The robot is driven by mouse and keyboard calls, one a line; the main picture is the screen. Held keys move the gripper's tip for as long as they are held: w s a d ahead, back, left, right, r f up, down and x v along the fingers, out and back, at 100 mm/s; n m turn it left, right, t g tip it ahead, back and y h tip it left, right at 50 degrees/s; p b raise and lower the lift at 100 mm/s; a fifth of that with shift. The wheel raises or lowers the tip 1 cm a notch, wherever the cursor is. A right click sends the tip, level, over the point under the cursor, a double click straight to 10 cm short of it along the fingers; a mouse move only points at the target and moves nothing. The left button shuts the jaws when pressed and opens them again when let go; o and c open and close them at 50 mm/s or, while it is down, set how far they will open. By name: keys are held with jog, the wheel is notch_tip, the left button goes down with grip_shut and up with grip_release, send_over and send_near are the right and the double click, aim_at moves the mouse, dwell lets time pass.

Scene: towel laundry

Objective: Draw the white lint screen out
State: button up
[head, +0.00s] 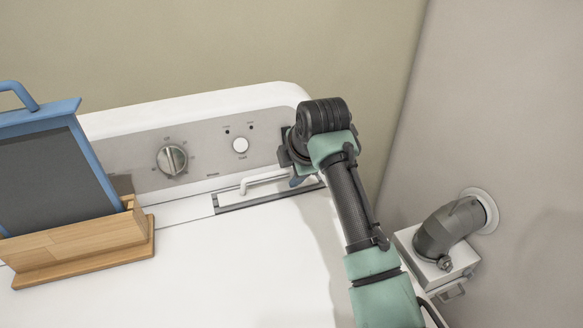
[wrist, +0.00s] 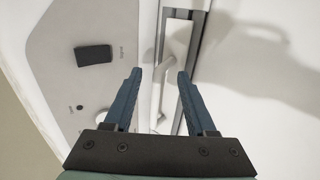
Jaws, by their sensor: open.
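The white lint screen shows as a white bar handle (head: 262,180) in a narrow grey-edged slot (head: 232,207) on the dryer top, just in front of the control panel. The rest of the screen is hidden in the slot. My gripper (head: 297,181) is over the right end of the slot, to the right of most of the handle. In the wrist view my gripper (wrist: 160,72) is open and empty, its two blue fingers apart. The handle (wrist: 170,65) shows beyond and between the fingertips; I cannot tell whether they touch it.
A blue-framed dark screen (head: 50,178) stands in a wooden holder (head: 85,247) at the left of the dryer top. The panel has a knob (head: 172,159) and a white button (head: 240,145). A grey duct elbow (head: 448,232) is on the right wall. The front of the top is clear.

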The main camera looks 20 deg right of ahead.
grip_shut()
dwell(0.3)
dwell(0.5)
